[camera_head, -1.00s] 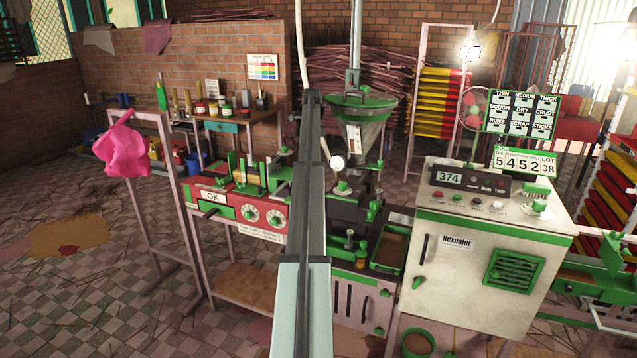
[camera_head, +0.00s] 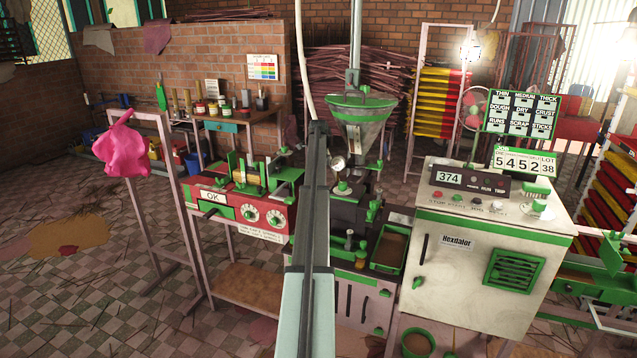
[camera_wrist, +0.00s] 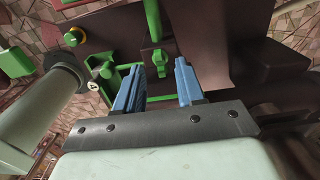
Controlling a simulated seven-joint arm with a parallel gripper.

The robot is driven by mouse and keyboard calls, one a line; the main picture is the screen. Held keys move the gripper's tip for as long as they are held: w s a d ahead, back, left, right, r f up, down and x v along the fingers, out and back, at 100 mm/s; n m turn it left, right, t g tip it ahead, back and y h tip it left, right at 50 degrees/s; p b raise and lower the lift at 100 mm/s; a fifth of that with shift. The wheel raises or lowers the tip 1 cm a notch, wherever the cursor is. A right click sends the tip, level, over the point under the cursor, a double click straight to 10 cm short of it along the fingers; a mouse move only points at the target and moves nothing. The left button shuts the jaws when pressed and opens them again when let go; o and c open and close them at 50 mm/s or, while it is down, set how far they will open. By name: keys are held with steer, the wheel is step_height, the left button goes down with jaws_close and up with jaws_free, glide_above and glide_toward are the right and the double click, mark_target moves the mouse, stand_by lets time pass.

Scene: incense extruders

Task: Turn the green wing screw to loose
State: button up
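My gripper (camera_wrist: 157,74) shows two blue fingers in the wrist view, apart with nothing between their pads. A small green winged piece (camera_wrist: 158,62), which looks like the green wing screw, stands on a dark machine body just beyond the fingertips. It lines up with the gap between them, and I see no contact. In the head view my arm covers the gripper. A green knob (camera_head: 343,188) shows on the dark extruder just right of my arm; I cannot tell whether it is the same screw.
In the wrist view a green bar (camera_wrist: 153,18) rises beside the winged piece, and a grey cylinder (camera_wrist: 45,100) lies at left. In the head view a red machine (camera_head: 240,208) stands left of my arm, a white cabinet (camera_head: 480,270) right, and a hopper (camera_head: 362,118) above the extruder.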

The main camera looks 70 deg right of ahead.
steer(key=shift+f, duration=1)
jaws_close()
